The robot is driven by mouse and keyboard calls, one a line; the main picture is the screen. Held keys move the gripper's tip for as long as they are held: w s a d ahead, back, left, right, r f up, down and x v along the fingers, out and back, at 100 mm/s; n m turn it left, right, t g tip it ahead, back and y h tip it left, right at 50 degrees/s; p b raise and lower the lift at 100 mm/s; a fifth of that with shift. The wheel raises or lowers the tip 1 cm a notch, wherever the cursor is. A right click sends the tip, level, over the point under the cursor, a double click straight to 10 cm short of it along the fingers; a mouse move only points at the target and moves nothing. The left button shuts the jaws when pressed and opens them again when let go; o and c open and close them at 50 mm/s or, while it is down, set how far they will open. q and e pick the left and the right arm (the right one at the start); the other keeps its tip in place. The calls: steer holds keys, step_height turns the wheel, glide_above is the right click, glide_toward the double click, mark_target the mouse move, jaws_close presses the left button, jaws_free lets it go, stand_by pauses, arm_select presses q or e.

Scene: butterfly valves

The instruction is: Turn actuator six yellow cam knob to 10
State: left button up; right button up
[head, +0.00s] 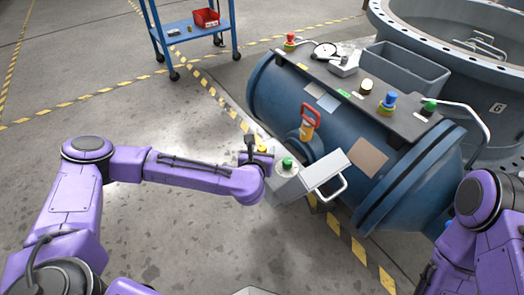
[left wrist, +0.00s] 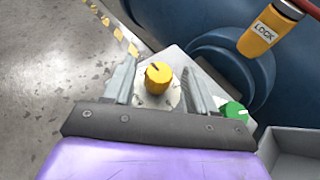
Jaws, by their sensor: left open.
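The yellow cam knob (head: 262,149) stands on a grey actuator box (head: 313,178) in front of the blue valve body. In the left wrist view the yellow knob (left wrist: 158,78) sits on a pale round disc, with a short dark mark on its top. My left gripper (left wrist: 161,84) is open, with one finger on each side of the knob. A gap shows on both sides, so it does not grip. In the head view the left gripper (head: 256,146) is partly hidden by its own wrist. My right arm shows at the right edge; its gripper is not visible.
A green knob (left wrist: 234,111) is close to the right finger; it also shows in the head view (head: 288,163). A metal handle (head: 330,188) sticks out from the box. The floor to the left is clear.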

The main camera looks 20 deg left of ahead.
arm_select(q)
steer(key=shift+x, duration=0.9)
steer(key=c, duration=1)
steer(key=shift+o, duration=0.2)
